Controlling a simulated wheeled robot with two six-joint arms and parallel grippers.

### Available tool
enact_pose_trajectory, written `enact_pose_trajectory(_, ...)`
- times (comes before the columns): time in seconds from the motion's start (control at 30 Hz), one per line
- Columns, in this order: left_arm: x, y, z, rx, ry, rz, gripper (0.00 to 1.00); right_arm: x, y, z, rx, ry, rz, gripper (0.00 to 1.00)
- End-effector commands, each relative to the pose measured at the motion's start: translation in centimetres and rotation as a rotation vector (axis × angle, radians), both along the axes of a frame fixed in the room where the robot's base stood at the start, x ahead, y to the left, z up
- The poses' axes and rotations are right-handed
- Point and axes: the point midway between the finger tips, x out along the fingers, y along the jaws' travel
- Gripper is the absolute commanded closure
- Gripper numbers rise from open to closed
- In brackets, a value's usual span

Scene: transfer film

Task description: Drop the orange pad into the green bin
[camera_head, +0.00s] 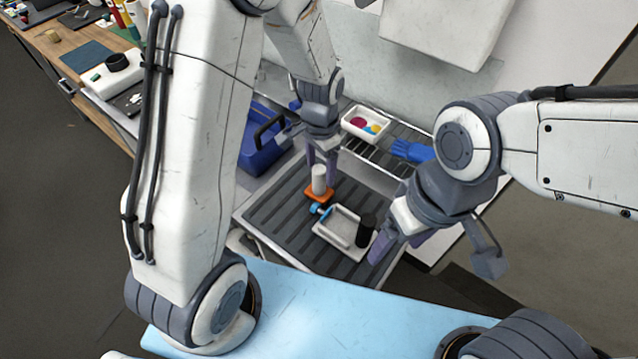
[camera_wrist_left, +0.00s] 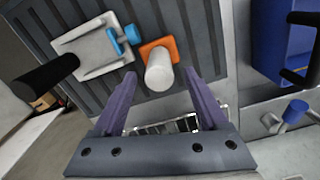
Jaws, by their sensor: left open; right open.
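The orange pad (camera_head: 318,196) lies on the dark ribbed mat, with a white cylindrical handle (camera_head: 319,176) standing on it. The pad also shows in the left wrist view (camera_wrist_left: 166,42), with the handle pointing toward the camera. My left gripper (camera_head: 322,168) is open over the pad. Its purple fingers (camera_wrist_left: 160,80) are on either side of the handle's end, with gaps visible. My right gripper (camera_head: 396,252) is open at the right, near a black cylinder, and appears empty. I see no green bin in these views.
A pale tray (camera_head: 338,240) with a blue roller (camera_head: 319,209) and the black cylinder (camera_head: 366,231) is beside the pad. A blue container (camera_head: 252,160) stands left of the ribbed mat (camera_head: 277,222). A white tray (camera_head: 352,130) and blue glove (camera_head: 410,151) are behind.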

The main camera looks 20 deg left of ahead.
Motion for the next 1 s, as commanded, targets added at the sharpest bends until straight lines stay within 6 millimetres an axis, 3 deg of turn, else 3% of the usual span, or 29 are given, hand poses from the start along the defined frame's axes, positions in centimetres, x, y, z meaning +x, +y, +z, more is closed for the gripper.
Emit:
enact_pose_trajectory(0.1, -0.5, 0.3, -1.6, 0.002, 0.009, 0.001, 0.24, 0.0, 0.0, 1.2, 0.000, 0.000, 0.000, 0.24)
enact_pose_trajectory(0.23, -0.4, 0.2, -3.3, 0.001, 0.004, 0.000, 0.24, 0.0, 0.0, 1.3, 0.000, 0.000, -0.001, 0.24)
enact_pose_trajectory(0.53, -0.3, 0.2, -3.8, 0.000, 0.000, 0.000, 0.24, 0.0, 0.0, 1.2, 0.000, 0.000, -0.001, 0.24)
enact_pose_trajectory(0.57, -0.3, 0.2, -3.8, 0.000, 0.000, 0.000, 0.32, 0.0, 0.0, 1.2, 0.000, 0.000, -0.001, 0.24)
enact_pose_trajectory(0.73, -0.3, 0.2, -3.8, 0.001, 0.001, 0.000, 0.97, 0.0, 0.0, 1.2, 0.000, 0.000, -0.001, 0.24)
enact_pose_trajectory(1.0, -0.3, 0.2, -3.8, 0.000, 0.000, 0.000, 1.00, 0.0, 0.0, 1.2, 0.000, 0.000, -0.001, 0.24)
